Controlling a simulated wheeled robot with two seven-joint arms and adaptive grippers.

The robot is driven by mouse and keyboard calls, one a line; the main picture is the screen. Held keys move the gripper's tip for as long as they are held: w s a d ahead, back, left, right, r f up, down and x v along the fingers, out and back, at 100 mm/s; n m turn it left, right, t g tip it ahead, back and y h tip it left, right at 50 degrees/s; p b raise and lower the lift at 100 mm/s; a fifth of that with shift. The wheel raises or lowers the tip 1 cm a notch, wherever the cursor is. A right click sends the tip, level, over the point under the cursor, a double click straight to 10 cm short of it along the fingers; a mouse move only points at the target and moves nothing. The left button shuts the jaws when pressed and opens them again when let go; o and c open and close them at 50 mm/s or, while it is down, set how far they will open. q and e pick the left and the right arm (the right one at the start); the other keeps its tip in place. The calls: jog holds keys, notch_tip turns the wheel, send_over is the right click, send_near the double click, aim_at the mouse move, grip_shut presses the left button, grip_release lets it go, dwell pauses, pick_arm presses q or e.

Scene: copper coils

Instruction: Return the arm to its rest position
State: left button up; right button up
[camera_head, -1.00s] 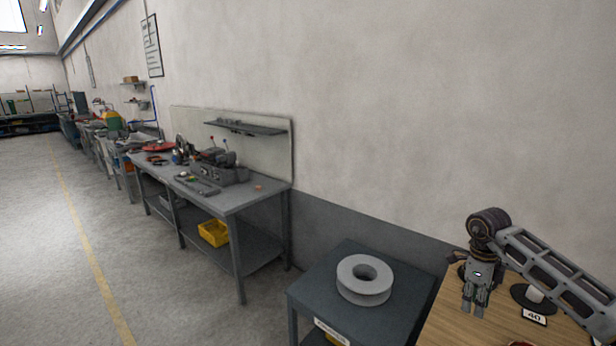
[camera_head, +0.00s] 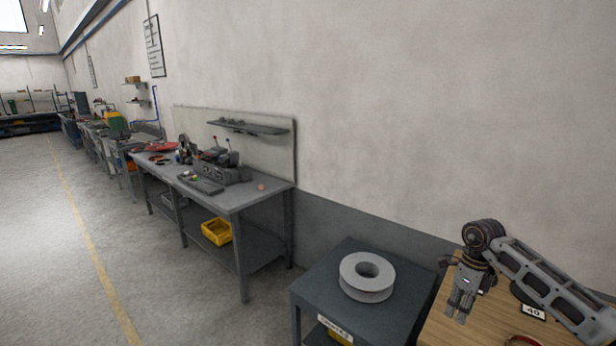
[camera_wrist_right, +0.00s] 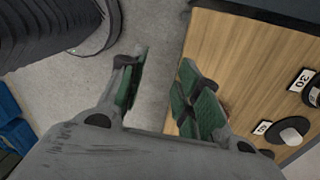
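My right arm (camera_head: 560,281) comes in from the right edge in the head view. Its gripper (camera_head: 459,312) hangs fingers down over the left part of the wooden table. In the right wrist view the gripper (camera_wrist_right: 160,68) has its green-padded fingers apart, with only floor and the table side showing between them. Nothing is held. My left arm and gripper are not in view.
The wooden table (camera_head: 437,328) carries a "40" label (camera_head: 533,312) and a reddish ring (camera_head: 522,340) at the lower edge. A grey spool (camera_head: 367,292) sits on a dark stand (camera_head: 318,292) to the left. A grey workbench (camera_head: 236,199) stands farther along the wall.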

jog(key=w+a+f+m+t+y+p, duration=0.1)
jog(key=w+a+f+m+t+y, duration=0.1)
jog(key=a+f+m+y, duration=0.5)
jog(key=w+a+f+m+t+y+p, duration=0.15)
jog(key=a+f+y, duration=0.35)
jog(key=a, duration=0.6)
notch_tip(320, 180, down, 16)
jog(key=d+m+t+h, duration=0.2)
jog(key=m+t+h, duration=0.2)
jog(key=m+t, duration=0.75)
jog(key=s+d+f+m+g+h+p, duration=0.1)
jog(key=s+d+f+m+g+h, duration=0.25)
jog(key=s+f+m, duration=0.55)
jog(key=s+d+f+m+g+h+p, duration=0.15)
jog(key=s+f+m+h, duration=0.3)
jog(key=s+f, duration=0.7)
jog(key=s+a+f+m+g, duration=0.1)
jog(key=s+f, duration=0.3)
jog(key=s, duration=0.7)
jog(key=s+a+f+m+g, duration=0.1)
jog(key=s+f+m+g, duration=0.3)
jog(key=s, duration=0.7)
jog(key=s+a+f+m+g, duration=0.1)
jog(key=s+f+m+g, duration=0.2)
jog(key=s, duration=0.8)
jog(key=shift+a+f+h, duration=0.3)
jog(key=shift+f+h, duration=0.1)
jog(key=shift+f, duration=0.05)
